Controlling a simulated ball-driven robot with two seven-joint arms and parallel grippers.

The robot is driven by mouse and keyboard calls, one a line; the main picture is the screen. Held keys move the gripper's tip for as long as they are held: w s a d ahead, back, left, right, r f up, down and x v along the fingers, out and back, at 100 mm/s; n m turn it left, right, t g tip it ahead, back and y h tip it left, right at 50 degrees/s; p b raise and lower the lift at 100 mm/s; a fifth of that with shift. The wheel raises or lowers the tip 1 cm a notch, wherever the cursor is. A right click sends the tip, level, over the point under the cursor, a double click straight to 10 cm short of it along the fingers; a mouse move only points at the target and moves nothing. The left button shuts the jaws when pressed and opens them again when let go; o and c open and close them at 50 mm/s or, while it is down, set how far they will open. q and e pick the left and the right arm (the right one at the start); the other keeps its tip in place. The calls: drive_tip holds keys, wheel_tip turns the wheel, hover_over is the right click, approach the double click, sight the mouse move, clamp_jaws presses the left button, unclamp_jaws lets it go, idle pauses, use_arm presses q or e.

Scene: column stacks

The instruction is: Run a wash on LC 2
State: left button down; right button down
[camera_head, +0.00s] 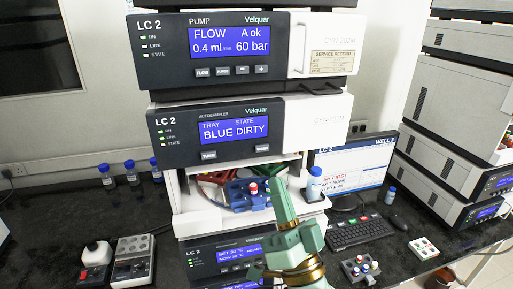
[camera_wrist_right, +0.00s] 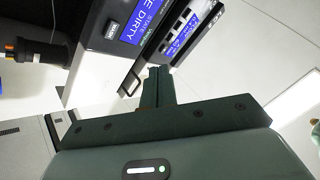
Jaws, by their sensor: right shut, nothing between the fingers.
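The LC 2 stack stands in the middle of the head view. Its pump (camera_head: 232,50) shows FLOW 0.4 ml/min, A ok, 60 bar. Below it, the autosampler (camera_head: 180,123) has a display (camera_head: 234,129) reading TRAY BLUE, STATE DIRTY. The autosampler's left button (camera_head: 208,155) reads TURN; the right button (camera_head: 262,149) appears to read WASH. My right gripper (camera_head: 281,186) is shut and empty, pointing up in front of the open bay, below the right button. In the wrist view, its closed fingers (camera_wrist_right: 155,85) point toward the panels, apart from the autosampler button (camera_wrist_right: 111,30). My left gripper is out of view.
The bay holds a blue tray (camera_head: 238,199) in front with red and green ones behind. A blue-capped bottle (camera_head: 314,184) stands right of it. A monitor (camera_head: 347,165), keyboard (camera_head: 360,232) and small vial rack (camera_head: 358,270) lie right; a control box (camera_head: 132,262) lies left.

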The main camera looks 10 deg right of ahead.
sight(262, 148)
drive_tip(key=shift+d+r+m+h, duration=0.1)
drive_tip(key=shift+d+m+h, duration=0.3)
drive_tip(key=shift+d+m, duration=0.1)
drive_tip(key=shift+a, duration=0.1)
drive_tip(key=w+b, duration=0.2)
drive_tip(key=w, duration=0.6)
drive_tip(key=shift+w+a, duration=0.15)
drive_tip(key=shift+w, duration=0.2)
drive_tip(key=shift+w, duration=0.1)
idle(1.6)
drive_tip(key=shift+w, duration=0.35)
